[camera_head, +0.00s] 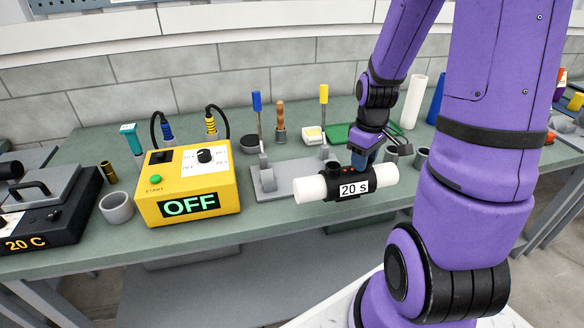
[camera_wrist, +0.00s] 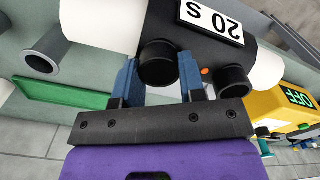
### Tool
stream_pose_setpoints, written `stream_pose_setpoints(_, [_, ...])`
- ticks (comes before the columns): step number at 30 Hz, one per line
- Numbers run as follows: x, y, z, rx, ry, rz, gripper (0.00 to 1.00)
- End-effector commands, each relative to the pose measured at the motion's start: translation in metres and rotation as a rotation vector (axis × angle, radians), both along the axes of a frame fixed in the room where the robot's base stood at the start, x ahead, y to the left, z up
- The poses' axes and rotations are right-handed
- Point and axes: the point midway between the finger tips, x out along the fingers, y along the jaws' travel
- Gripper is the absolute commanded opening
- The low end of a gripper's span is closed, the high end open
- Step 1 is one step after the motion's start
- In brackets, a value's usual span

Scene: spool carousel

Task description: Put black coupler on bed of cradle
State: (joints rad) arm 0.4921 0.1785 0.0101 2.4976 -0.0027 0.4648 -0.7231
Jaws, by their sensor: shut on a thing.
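The black coupler (camera_head: 347,187) carries a "20 s" label and has white pipe (camera_head: 311,190) showing at both ends. My gripper (camera_head: 360,162) is shut on it from above. In the wrist view, my two blue fingers (camera_wrist: 157,82) stand on either side of one round black stub of the coupler (camera_wrist: 160,60). The cradle (camera_head: 268,186) is a grey plate with upright clamps, one with a blue handle (camera_head: 257,101) and one with a yellow handle (camera_head: 324,94). The coupler and pipe appear in front of the cradle and hide part of its bed. The gap between them cannot be told.
A yellow control box (camera_head: 190,187) reading OFF stands left of the cradle, with a grey ring (camera_head: 117,208) beside it. A green tray (camera_head: 345,133), a white upright tube (camera_head: 414,100) and a wooden-handled tool (camera_head: 280,120) stand behind. The bench's front strip is clear.

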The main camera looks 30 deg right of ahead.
Motion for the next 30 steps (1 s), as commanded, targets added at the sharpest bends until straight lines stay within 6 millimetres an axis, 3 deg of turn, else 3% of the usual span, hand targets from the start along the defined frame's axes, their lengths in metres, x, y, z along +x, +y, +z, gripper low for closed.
stream_pose_setpoints(5, [0.015,0.003,-0.001,0.000,0.000,0.003,0.00])
stream_pose_setpoints(22, [0.129,0.026,-0.012,-0.001,-0.001,0.002,0.00])
stream_pose_setpoints(30, [0.149,0.030,-0.014,-0.001,-0.001,0.000,0.00])
